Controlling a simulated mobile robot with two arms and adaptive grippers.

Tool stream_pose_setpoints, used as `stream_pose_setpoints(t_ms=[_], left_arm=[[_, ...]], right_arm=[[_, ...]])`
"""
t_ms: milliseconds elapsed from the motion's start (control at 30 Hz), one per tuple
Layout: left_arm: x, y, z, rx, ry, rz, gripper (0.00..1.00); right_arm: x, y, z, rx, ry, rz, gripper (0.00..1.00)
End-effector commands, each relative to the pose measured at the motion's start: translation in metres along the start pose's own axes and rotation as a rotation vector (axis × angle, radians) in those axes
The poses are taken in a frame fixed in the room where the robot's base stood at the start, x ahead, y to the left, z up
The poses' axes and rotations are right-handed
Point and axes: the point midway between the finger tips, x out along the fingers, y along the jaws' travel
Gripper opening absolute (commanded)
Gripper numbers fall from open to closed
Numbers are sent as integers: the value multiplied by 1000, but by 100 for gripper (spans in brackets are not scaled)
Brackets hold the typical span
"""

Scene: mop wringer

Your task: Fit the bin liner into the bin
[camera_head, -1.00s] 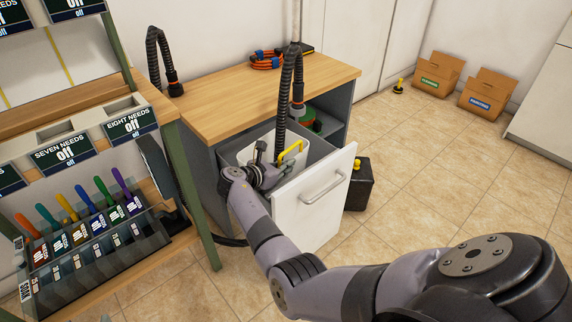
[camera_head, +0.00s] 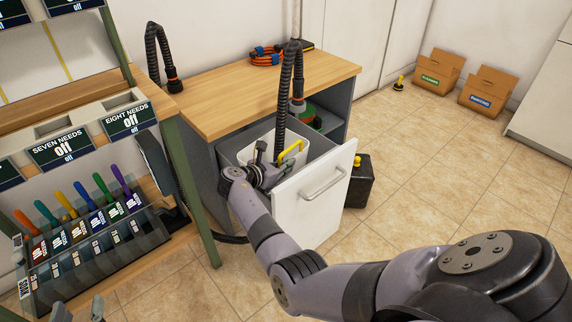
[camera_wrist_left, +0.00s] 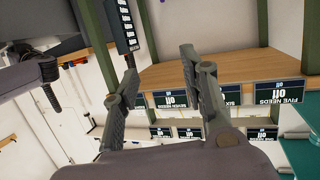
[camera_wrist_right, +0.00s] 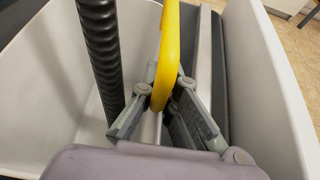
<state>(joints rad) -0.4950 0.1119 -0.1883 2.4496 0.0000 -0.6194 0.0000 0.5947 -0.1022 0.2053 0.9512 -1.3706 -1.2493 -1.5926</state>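A white tub (camera_head: 262,147) with a yellow handle (camera_head: 291,149) sits inside the pulled-out drawer (camera_head: 312,200). My right gripper (camera_wrist_right: 167,80) is at the handle, its two fingers close in on either side of the yellow bar (camera_wrist_right: 170,45); it looks shut on it. In the head view my right gripper (camera_head: 262,160) is over the drawer. My left gripper (camera_wrist_left: 160,63) is open and empty near the shelf with upside-down labels in its view; its fingertips (camera_head: 78,308) show at the bottom left of the head view. I cannot make out a separate bag-like liner.
A black ribbed hose (camera_head: 285,95) hangs down into the tub, close beside my right gripper (camera_wrist_right: 98,50). A rack of coloured tools (camera_head: 90,225) stands at the left. A black box (camera_head: 358,182) stands on the floor right of the drawer. The tiled floor to the right is mostly clear.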

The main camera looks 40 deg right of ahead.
Motion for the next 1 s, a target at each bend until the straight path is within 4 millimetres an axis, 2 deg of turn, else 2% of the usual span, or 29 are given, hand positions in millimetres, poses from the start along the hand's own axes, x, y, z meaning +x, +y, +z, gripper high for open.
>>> stream_pose_setpoints(t_ms=[400, 800, 1000], left_arm=[[2, 5, -25, -2, 134, 12, 40], [2, 6, -28, -2, 144, 13, 40], [2, 4, -28, -1, 142, 9, 40]], right_arm=[[4, 0, -9, 1, -1, 0, 0], [4, -1, -9, 0, 0, -1, 28], [4, -2, -10, -1, 1, -2, 28]])
